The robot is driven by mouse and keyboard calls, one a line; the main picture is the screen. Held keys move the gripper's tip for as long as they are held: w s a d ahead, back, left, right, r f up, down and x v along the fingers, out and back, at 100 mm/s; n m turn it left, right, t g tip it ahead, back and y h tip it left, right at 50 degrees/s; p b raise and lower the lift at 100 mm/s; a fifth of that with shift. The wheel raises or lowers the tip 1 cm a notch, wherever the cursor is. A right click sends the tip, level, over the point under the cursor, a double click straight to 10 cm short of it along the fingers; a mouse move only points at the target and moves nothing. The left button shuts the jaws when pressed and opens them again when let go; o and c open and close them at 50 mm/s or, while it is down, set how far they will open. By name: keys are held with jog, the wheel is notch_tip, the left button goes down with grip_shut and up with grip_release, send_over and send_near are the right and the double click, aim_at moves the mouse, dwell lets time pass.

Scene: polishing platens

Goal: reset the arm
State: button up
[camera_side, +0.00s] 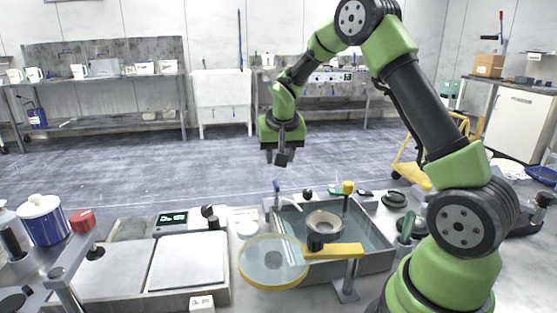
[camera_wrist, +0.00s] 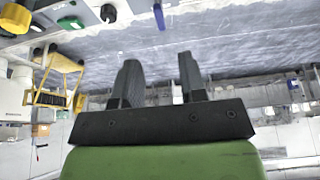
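My gripper (camera_side: 278,157) hangs at the end of my green and black arm, above and behind the bench in the side view. Its fingers point down and have a gap between them. In the wrist view my gripper (camera_wrist: 158,80) shows two dark fingers standing well apart with nothing between them. It touches nothing.
A blue jar (camera_side: 42,222) stands left. Air around my gripper is clear.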

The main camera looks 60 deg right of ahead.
jog(key=s+a+r+n+t+y, duration=0.3)
jog(key=s+a+r, duration=1)
jog(key=a+r, duration=0.1)
jog(key=s+a+n+t+y, duration=0.1)
jog(key=s+a+n+y, duration=0.1)
jog(key=s+a, duration=0.3)
jog(key=s, duration=0.4)
jog(key=shift+f, duration=0.4)
